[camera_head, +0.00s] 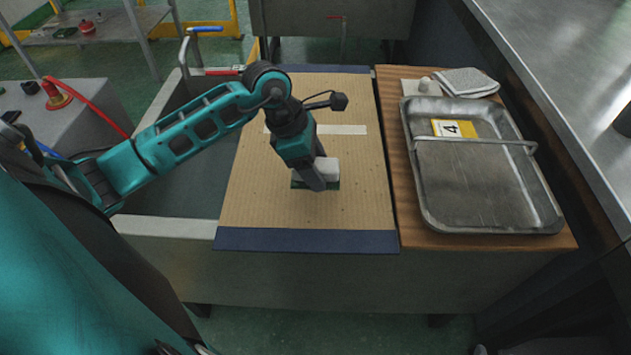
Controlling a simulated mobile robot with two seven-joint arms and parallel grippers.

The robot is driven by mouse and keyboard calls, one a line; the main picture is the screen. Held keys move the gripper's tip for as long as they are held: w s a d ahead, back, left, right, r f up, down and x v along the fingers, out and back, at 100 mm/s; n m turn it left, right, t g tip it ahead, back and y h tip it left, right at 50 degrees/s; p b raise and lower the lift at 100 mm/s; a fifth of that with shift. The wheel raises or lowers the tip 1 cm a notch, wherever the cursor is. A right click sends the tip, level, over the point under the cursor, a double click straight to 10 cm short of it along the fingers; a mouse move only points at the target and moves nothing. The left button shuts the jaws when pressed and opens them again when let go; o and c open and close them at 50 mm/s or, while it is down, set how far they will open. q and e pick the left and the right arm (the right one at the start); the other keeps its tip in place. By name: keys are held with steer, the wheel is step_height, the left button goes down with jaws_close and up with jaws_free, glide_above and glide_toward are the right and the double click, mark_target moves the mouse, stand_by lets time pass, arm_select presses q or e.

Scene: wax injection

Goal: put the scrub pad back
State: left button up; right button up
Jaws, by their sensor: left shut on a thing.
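The scrub pad (326,170) has a white upper part and a dark green lower edge. My left gripper (317,182) reaches down from the left and is shut on the scrub pad. Its fingers hide part of the pad. I cannot tell whether the pad's underside touches the cardboard. My right gripper is not in view.
A metal tray (480,190) with a yellow label marked 4 (454,128) lies on the wooden board (415,238) at right. A folded cloth (467,82) and a small pale item (422,87) lie behind it. A sink basin (180,190) is at left.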

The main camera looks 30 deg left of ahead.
arm_select(q)
step_height(320, 180, down, 5)
steer(key=shift+r, duration=0.15)
steer(key=shift+f+b, duration=0.25)
steer(key=shift+b, duration=0.05)
steer(key=shift+f, duration=0.15)
steer(key=o, duration=1)
